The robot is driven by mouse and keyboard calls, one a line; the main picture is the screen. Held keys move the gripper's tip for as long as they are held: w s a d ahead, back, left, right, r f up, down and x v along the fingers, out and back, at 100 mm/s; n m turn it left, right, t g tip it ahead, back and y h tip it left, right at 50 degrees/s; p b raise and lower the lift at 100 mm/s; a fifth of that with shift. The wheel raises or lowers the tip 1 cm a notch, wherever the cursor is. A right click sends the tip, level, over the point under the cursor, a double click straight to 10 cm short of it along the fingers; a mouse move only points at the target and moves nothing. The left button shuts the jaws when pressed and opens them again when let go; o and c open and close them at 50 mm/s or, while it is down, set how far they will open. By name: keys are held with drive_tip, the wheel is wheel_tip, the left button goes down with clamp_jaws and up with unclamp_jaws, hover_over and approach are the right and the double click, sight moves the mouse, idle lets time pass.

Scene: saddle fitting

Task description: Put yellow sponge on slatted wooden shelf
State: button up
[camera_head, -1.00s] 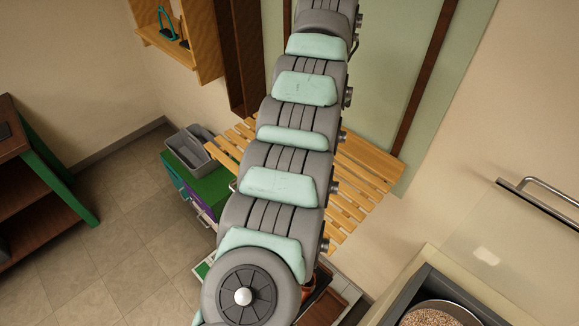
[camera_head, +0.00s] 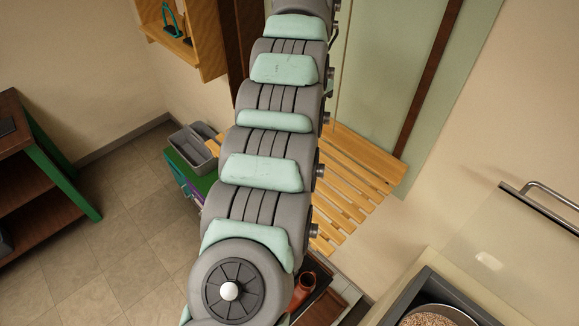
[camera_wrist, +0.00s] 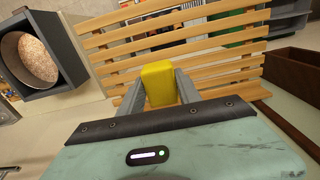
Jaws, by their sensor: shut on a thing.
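The yellow sponge (camera_wrist: 158,82) is between the two fingers of my gripper (camera_wrist: 160,92) in the wrist view, and my gripper is shut on it. The slatted wooden shelf (camera_wrist: 225,31) lies behind and below the sponge in that view. Whether the sponge touches the slats I cannot tell. In the head view the shelf (camera_head: 350,195) shows to the right of my arm, and my arm hides part of it. My gripper and the sponge are hidden in the head view.
A grey bin (camera_head: 190,147) sits at the shelf's left on a green-topped cabinet. A pot of grain-like contents (camera_head: 430,318) is at the lower right. A brown box (camera_wrist: 296,75) is at the wrist view's right.

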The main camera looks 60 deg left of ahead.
drive_tip(key=shift+s+a+r, duration=0.15)
drive_tip(key=shift+s+a, duration=0.2)
drive_tip(key=shift+a, duration=0.1)
drive_tip(key=shift+s+a+r, duration=0.25)
drive_tip(key=shift+s, duration=0.15)
drive_tip(key=f, duration=1)
drive_tip(key=f+b, duration=0.1)
drive_tip(key=f, duration=0.4)
drive_tip(key=shift+s+a+f, duration=0.2)
drive_tip(key=shift+a, duration=0.05)
wheel_tip(320, 180, down, 4)
drive_tip(key=shift+f+p, duration=0.2)
drive_tip(key=shift+p, duration=0.4)
drive_tip(key=shift+f, duration=0.15)
